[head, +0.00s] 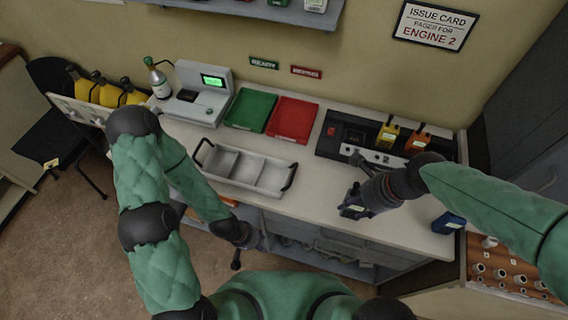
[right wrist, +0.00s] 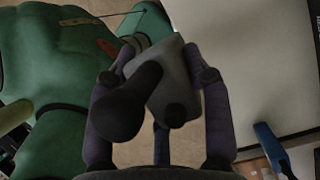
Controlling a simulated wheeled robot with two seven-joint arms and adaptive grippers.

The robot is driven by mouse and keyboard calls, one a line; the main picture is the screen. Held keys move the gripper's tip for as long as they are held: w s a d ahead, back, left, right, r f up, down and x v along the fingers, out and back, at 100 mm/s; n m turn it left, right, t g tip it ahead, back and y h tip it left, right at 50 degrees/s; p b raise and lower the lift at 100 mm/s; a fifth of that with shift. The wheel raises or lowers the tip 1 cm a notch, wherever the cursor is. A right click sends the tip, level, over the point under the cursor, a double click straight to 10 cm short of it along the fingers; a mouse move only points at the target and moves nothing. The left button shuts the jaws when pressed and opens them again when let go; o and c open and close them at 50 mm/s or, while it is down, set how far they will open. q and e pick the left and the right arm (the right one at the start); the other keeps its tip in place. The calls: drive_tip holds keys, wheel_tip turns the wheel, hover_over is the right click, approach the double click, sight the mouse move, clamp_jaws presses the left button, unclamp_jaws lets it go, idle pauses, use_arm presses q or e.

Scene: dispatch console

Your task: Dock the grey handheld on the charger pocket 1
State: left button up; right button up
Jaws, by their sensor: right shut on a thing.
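The grey handheld (right wrist: 172,85), with a thick black antenna and a dark knob, is between the two fingers of my right gripper (right wrist: 160,85) in the right wrist view. In the head view my right gripper (head: 356,203) is over the front of the counter, in front of the charger, and largely hides the handheld. The black charger (head: 328,146) stands at the back right of the counter. A yellow handheld (head: 388,136) and an orange handheld (head: 417,141) stand in its right pockets. The left pocket looks empty; its number is unreadable. My left gripper (head: 250,238) hangs low before the counter; its jaws are unclear.
A blue handheld (head: 448,223) lies near the counter's right front edge. The counter before the red folder is clear.

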drive_tip(key=shift+w+f, duration=0.1)
drive_tip(key=shift+w, duration=0.05)
drive_tip(key=shift+w+a+f+b, duration=0.5)
drive_tip(key=shift+w+f+b, duration=0.1)
drive_tip(key=shift+w+f, duration=1.55)
drive_tip(key=shift+w+a+f+b, duration=0.55)
drive_tip(key=shift+w+f+b, duration=0.1)
drive_tip(key=shift+w+f, duration=1.5)
drive_tip(key=shift+w+a+f+b, duration=0.5)
drive_tip(key=shift+w+f+b, duration=0.1)
drive_tip(key=shift+w+f, duration=1.55)
drive_tip(key=shift+w, duration=0.1)
drive_tip(key=o, duration=1.4)
drive_tip(key=shift+f, duration=0.1)
